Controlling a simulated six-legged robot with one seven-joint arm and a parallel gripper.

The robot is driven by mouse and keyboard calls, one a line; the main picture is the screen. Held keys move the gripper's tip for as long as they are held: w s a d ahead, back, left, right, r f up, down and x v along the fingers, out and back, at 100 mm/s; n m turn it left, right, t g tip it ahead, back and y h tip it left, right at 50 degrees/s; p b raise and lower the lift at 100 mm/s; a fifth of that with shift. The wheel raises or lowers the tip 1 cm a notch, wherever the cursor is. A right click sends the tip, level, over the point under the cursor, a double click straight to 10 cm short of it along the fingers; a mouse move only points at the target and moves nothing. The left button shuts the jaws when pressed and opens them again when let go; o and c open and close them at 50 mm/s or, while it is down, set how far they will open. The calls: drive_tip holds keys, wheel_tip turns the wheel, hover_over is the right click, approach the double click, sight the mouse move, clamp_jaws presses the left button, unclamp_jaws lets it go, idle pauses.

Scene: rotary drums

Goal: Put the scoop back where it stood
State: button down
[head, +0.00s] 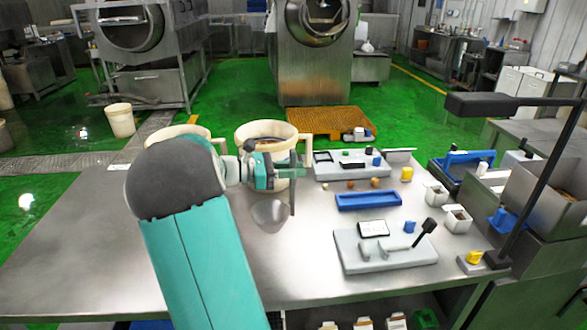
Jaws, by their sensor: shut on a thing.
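My gripper (280,172) is above the steel table, just in front of the white bucket. It is shut on the scoop, whose rounded grey metal bowl (270,213) shows just below the fingers. The scoop's handle is mostly hidden by the gripper. I cannot tell whether the bowl touches the table. A white bucket (245,133) with brown contents stands right behind the gripper. A second bucket (190,130) is to the left, partly hidden by my arm.
A blue tray (368,201) lies right of the gripper, between a rear grey unit (350,168) and a front grey unit (350,262) with a black-knobbed lever. Small white cups (457,220) and a lamp (540,150) stand at right. The table's left side is clear.

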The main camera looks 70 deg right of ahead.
drive_tip(key=shift+f, duration=3.55)
drive_tip(key=shift+c, duration=1)
unclamp_jaws()
drive_tip(key=v, duration=0.9)
